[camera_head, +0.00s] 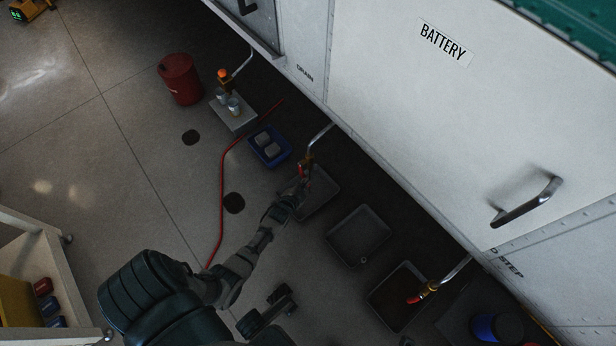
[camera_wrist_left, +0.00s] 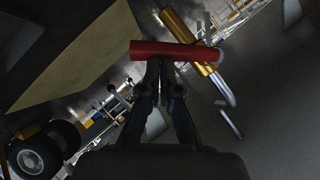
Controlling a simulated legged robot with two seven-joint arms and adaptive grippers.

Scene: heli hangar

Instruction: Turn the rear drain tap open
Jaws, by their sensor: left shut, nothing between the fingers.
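My left gripper (camera_head: 300,184) is at this tap. In the left wrist view the red lever (camera_wrist_left: 165,50) lies across the tips of my left gripper (camera_wrist_left: 163,68); the brass body (camera_wrist_left: 177,28) is behind it. The fingers are shut with nothing between them; I cannot tell whether they touch the lever. A second tap (camera_head: 428,290) with a red lever hangs at lower right.
A blue tray (camera_head: 269,146), a red bucket (camera_head: 180,79) and a red hose (camera_head: 222,190) are on the floor near my left arm. An empty tray (camera_head: 358,237) lies between the taps.

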